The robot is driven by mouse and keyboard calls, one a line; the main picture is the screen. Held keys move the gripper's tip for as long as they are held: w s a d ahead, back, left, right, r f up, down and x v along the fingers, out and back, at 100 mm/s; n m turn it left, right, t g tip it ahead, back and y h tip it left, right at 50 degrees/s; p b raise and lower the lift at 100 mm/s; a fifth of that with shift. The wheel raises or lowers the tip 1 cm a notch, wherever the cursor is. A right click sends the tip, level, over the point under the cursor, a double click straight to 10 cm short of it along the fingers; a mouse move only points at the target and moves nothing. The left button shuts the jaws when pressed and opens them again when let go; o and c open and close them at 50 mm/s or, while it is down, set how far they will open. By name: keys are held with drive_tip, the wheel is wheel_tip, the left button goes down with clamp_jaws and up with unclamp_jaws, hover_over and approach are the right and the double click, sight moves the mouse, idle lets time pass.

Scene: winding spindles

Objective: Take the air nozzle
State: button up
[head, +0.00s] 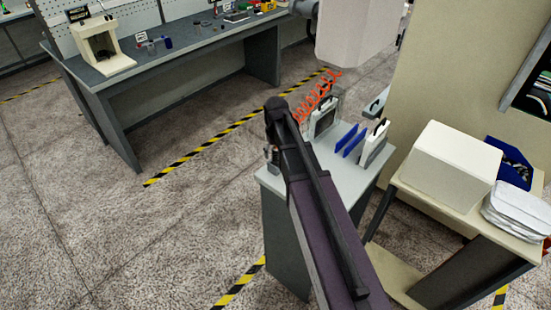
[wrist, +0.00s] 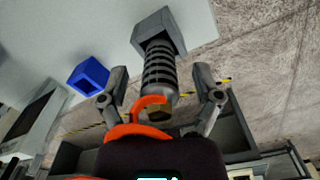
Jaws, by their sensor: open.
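The air nozzle (wrist: 158,72) is a dark ribbed cylinder in the wrist view. Its far end sits in a grey square holder (wrist: 172,28) at the edge of a pale bench top. A brass fitting (wrist: 158,116) and an orange hose (wrist: 122,132) are at its near end. My gripper (wrist: 158,97) is open, one finger on each side of the nozzle, with visible gaps to it. In the head view my arm hides part of the bench, and I cannot clearly make out the nozzle or gripper. The orange coiled hose (head: 318,98) shows behind the arm.
The small bench (head: 325,158) carries blue panels (head: 350,140) and white-and-black items. A blue block (wrist: 88,75) is left of the nozzle in the wrist view. A white box (head: 455,165) stands on a side table at right. Floor to the left is open.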

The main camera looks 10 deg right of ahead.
clamp_jaws()
drive_tip(key=shift+r, duration=0.1)
idle(0.3)
wheel_tip(320, 180, up, 10)
drive_tip(key=p, duration=1)
idle(0.6)
